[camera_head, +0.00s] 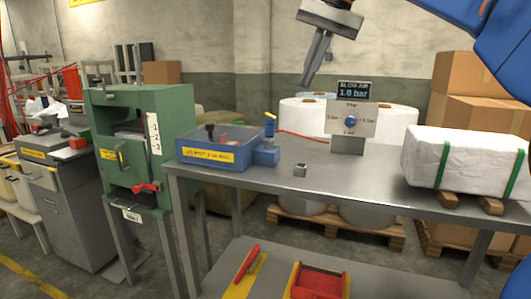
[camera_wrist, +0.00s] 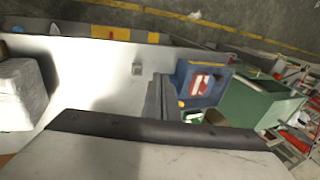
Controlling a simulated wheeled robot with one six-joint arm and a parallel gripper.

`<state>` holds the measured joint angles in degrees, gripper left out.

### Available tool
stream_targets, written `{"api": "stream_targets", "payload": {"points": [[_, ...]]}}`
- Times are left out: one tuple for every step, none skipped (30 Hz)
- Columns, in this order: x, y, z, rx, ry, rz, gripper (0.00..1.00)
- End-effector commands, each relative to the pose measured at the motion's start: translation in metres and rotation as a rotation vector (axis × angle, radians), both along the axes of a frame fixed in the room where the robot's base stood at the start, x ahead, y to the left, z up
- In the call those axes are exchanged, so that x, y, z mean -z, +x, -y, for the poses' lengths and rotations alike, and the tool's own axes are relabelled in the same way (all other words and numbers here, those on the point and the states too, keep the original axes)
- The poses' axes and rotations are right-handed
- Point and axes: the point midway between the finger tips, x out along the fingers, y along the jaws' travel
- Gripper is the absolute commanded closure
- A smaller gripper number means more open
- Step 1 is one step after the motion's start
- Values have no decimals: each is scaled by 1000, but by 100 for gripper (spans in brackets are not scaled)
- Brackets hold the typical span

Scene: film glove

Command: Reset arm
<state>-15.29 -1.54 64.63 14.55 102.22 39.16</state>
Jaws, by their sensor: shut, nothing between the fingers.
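My gripper (camera_head: 308,84) hangs in the air above the far side of the steel table (camera_head: 350,180), at the top of the head view. Its two fingers are together with nothing between them. In the wrist view the dark fingers (camera_wrist: 158,97) show at the middle, over the table. No object is near the fingertips. My blue arm comes in from the upper right of the head view.
On the table stand a blue bin (camera_head: 215,155) at left, a small metal block (camera_head: 300,170), a gauge panel (camera_head: 350,121) at the back and a white wrapped bale (camera_head: 455,160) at right. A green machine (camera_head: 170,120) stands left. The table's front middle is clear.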

Motion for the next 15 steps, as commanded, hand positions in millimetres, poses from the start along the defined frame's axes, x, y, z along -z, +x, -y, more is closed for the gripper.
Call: {"api": "stream_targets", "payload": {"points": [[6,-5,6,0,-5,6,100],[9,-7,9,0,-7,12,100],[15,-10,14,-3,-12,20,100],[20,-13,19,-4,-17,25,100],[26,-17,23,-5,-21,32,100],[35,-22,30,-9,-30,43,100],[42,-26,35,-11,-37,50,100],[50,-31,41,-14,-43,60,100],[61,-37,49,-19,-52,73,100],[70,-42,54,-22,-61,80,100],[79,-47,60,-26,-69,89,100],[91,-54,67,-32,-81,102,100],[101,-59,73,-36,-89,109,100],[110,-65,79,-41,-98,118,100],[124,-73,86,-47,-110,129,100]]}}
